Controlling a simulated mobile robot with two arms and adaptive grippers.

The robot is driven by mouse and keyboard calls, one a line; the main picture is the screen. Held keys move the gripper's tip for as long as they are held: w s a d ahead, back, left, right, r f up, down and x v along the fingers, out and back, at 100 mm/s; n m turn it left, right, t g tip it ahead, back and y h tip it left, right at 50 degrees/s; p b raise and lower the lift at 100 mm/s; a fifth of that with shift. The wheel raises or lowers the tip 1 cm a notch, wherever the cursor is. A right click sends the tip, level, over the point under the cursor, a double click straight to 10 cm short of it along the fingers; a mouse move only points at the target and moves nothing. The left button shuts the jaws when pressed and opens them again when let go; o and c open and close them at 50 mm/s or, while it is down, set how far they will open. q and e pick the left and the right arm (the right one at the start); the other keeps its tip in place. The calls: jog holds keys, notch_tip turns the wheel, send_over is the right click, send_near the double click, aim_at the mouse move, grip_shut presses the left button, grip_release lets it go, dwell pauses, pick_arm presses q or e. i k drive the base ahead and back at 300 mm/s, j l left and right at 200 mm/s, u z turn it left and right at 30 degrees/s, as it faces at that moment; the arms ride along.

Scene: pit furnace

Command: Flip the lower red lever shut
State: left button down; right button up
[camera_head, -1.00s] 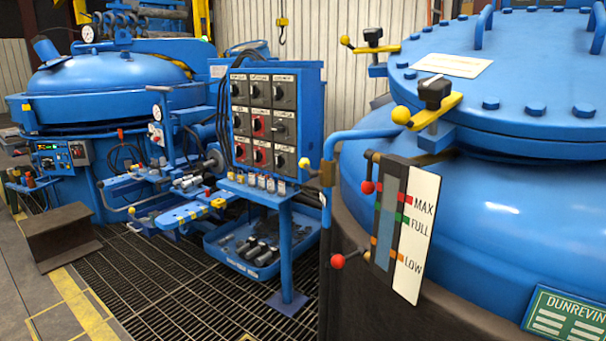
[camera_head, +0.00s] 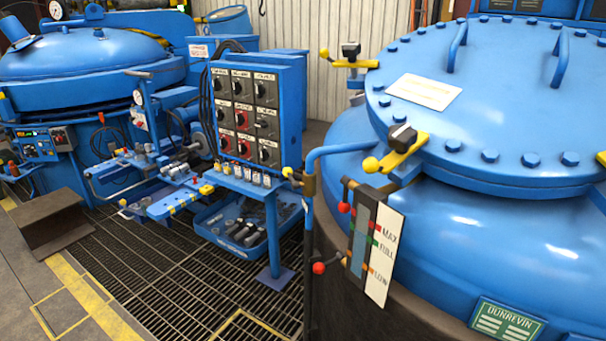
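The lower red lever (camera_head: 319,268) is a red ball on a short dark arm. It sticks out to the left from the bottom of the level gauge (camera_head: 361,240) on the front of the blue furnace vessel at right. The upper red lever (camera_head: 344,207) is a similar red ball at the top left of the gauge; its ball hangs below its pivot. Neither of my grippers shows in the head view.
A blue pipe with a yellow knob (camera_head: 288,172) runs left of the gauge. A blue switch box (camera_head: 246,115) and a small shelf (camera_head: 246,185) stand further left, with a blue tray (camera_head: 212,232) of parts below. The floor grating (camera_head: 190,290) in front is mostly clear.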

aim_at(319, 268)
jog(key=i+l+z, duration=0.2)
jog(key=i, duration=0.8)
jog(key=j, duration=0.1)
jog(key=k+z, duration=0.05)
